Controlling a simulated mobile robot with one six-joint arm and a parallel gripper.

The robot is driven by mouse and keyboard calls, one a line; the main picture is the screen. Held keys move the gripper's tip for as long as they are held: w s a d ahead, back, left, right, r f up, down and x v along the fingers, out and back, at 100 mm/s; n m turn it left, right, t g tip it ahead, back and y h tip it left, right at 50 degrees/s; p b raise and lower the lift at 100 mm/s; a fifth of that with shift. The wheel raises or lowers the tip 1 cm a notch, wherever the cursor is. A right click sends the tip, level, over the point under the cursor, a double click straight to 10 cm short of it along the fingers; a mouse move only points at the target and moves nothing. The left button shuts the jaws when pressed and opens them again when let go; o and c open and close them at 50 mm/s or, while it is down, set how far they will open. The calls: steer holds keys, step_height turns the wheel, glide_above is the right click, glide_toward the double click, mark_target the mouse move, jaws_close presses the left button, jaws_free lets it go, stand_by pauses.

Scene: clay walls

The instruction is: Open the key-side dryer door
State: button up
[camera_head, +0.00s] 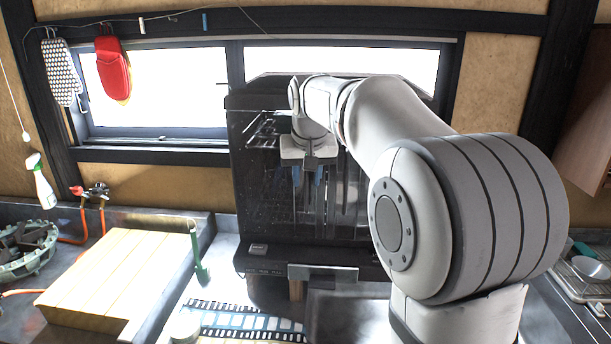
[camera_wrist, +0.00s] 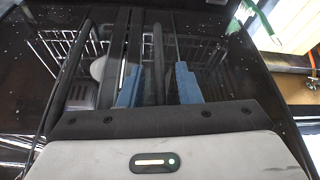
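The dish dryer (camera_head: 262,190) is a dark cabinet with see-through front doors, standing on the counter in front of the window. Its doors look shut, and wire racks with dishes show through them. Long dark vertical bars run down its front near the middle. My gripper (camera_head: 307,174) is in front of these bars, its blue fingertips apart. In the wrist view my gripper (camera_wrist: 158,88) has one dark upright bar (camera_wrist: 159,55) appearing between its fingers. I cannot tell whether either finger touches it. No key is clearly seen.
A wooden board (camera_head: 120,275) lies at the left, with a green brush-like object (camera_head: 199,265) beside it. A spray bottle (camera_head: 41,182) and a burner (camera_head: 25,248) are further left. A dish rack (camera_head: 588,278) stands at right.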

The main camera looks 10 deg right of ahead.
steer(key=shift+c, duration=0.4)
jaws_close()
